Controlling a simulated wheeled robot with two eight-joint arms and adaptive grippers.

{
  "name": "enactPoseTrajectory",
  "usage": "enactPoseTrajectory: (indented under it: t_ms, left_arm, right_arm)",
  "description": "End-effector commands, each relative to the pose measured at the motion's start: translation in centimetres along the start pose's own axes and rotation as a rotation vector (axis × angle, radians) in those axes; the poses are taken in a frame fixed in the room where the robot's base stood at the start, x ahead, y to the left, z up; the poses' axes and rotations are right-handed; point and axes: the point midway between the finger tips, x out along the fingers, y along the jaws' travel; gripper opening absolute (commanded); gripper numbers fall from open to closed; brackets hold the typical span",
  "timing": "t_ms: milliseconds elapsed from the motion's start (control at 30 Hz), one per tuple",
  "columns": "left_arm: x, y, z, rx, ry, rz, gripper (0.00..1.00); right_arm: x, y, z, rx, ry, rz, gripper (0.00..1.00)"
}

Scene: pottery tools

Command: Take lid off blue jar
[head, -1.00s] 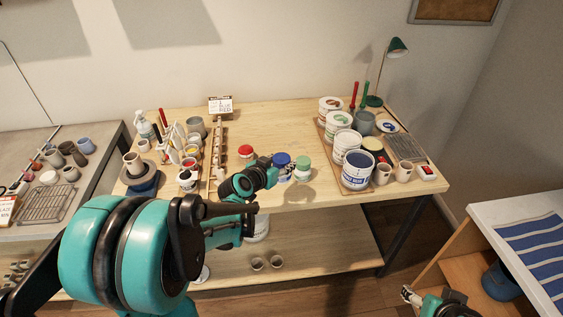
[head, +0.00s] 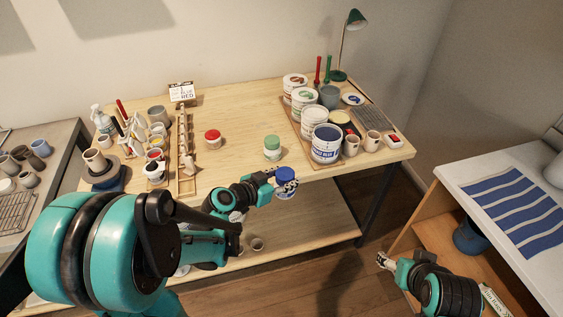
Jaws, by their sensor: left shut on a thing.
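The blue jar (head: 290,174), small with a blue lid on top, is in my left gripper (head: 282,186) in the head view. The gripper's fingers cover part of the jar's white body, and the lid is on. The jar looks upright and is held off the table, around its front edge. My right gripper (head: 383,261) is at the lower right, apart from the jar and to the right of the table. It is too small to tell whether its fingers are open.
On the wooden table (head: 235,120) stand a red-lidded jar (head: 213,137) and a green-lidded jar (head: 272,149). A large blue-labelled bucket (head: 326,144) and several others stand at the right. A white table (head: 470,165) with a striped cloth (head: 513,212) is at the right.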

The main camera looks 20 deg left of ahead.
Motion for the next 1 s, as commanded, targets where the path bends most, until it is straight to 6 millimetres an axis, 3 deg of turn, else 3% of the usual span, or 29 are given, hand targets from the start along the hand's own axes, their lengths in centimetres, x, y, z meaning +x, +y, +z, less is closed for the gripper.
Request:
enactPoseTrajectory:
  t_ms: [400, 600, 867, 1000]
  left_arm:
    - [6.7, 7.0, 2.6, 0.213, 0.003, 0.513, 0.0]
    - [9.1, 9.7, 3.5, 0.294, 0.002, 0.708, 0.0]
    - [10.2, 11.0, 4.0, 0.334, 0.001, 0.802, 0.0]
    - [10.2, 11.0, 4.0, 0.335, 0.001, 0.805, 0.0]
  right_arm:
    - [0.0, 0.0, 0.0, 0.0, 0.0, 0.0, 0.68]
    - [0.0, 0.0, 0.0, 0.0, 0.0, 0.0, 0.68]
    - [-0.1, -0.2, -0.4, -0.002, -0.008, -0.004, 0.64]
    - [-0.3, -1.1, -2.4, -0.01, -0.049, -0.018, 0.64]
